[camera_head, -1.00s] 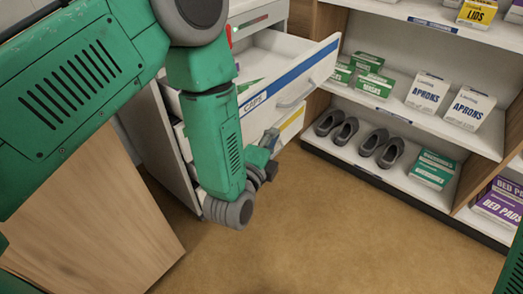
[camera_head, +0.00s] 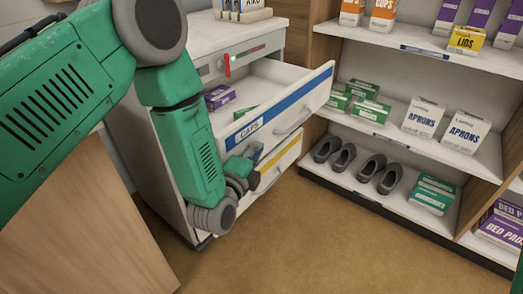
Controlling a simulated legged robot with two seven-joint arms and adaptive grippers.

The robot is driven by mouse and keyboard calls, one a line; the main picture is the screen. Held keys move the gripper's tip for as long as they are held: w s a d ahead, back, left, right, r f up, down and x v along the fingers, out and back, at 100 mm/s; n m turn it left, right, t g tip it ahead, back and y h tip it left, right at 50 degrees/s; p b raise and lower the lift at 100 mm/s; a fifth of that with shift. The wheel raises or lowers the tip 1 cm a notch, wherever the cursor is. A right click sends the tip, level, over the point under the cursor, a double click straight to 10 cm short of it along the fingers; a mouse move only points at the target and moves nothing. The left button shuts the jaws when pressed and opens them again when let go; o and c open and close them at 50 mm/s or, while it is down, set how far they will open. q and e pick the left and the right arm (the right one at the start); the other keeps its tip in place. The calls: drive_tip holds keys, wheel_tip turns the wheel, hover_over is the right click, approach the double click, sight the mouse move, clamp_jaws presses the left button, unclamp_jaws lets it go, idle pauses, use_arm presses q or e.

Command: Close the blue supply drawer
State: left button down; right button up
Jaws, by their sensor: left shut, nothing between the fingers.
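The blue supply drawer, with a blue stripe and a CAPS label on its white front (camera_head: 308,97), stands pulled out of the white cabinet (camera_head: 236,37). A purple box (camera_head: 220,97) and a green-and-white box lie inside it. My left gripper (camera_head: 252,155) is shut and empty, just below the CAPS label, in front of the drawer fronts. I cannot tell whether it touches them. My left forearm hides part of the drawer's left side. My right gripper is out of view.
A yellow-striped drawer (camera_head: 283,163) sits below the blue one. An open shelf unit at right holds apron boxes (camera_head: 423,117), grey shoes (camera_head: 370,168) and other cartons. A wooden panel (camera_head: 85,225) stands at lower left. The floor (camera_head: 330,245) in front is clear.

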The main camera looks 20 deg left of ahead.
use_arm(q)
drive_tip(key=w+a, duration=0.2)
drive_tip(key=a, duration=0.3)
drive_tip(key=w+a, duration=0.2)
drive_tip(key=a, duration=0.4)
drive_tip(key=w+a, duration=0.2)
drive_tip(key=a, duration=0.4)
drive_tip(key=shift+d, duration=0.1)
